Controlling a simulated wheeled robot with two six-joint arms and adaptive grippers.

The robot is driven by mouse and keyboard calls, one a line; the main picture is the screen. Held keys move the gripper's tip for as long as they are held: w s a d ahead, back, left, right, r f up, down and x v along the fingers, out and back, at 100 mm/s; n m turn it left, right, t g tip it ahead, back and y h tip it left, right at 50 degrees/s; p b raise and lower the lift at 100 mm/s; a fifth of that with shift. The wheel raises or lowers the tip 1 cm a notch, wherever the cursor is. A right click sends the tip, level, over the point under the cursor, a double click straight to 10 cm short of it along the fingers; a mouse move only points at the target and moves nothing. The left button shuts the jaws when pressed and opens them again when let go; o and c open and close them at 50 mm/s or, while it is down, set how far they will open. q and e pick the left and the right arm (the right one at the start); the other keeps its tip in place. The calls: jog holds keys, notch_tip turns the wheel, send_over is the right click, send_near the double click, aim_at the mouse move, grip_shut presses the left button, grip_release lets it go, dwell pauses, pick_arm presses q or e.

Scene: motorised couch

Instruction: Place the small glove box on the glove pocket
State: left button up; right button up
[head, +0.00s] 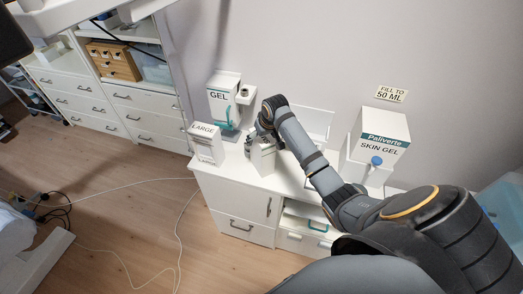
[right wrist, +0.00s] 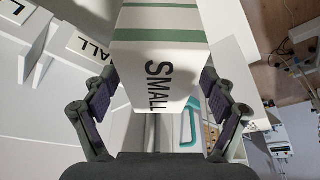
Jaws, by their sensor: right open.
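The small glove box (right wrist: 160,75), white with green stripes and the word SMALL, fills the middle of the right wrist view. My right gripper (right wrist: 158,100) is open, with one finger on each side of the box; I cannot tell whether they touch it. In the head view my right gripper (head: 264,128) is over the cabinet top, above a white box-like shape (head: 262,160), mostly hidden. A label ending in ALL (right wrist: 92,47), partly covered by the box, is on a white piece at the left of the right wrist view, probably the glove pocket. My left gripper is not seen.
A LARGE box (head: 205,133) sits in its labelled holder at the cabinet's left end. A skin gel box (head: 384,130) with a blue knob stands at the right. The white cabinet (head: 240,190) has bare top space near its front edge.

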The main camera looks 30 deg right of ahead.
dwell(0.3)
jog(key=shift+f, duration=0.25)
dwell(0.4)
grip_shut()
dwell(0.3)
jog(key=shift+r, duration=0.1)
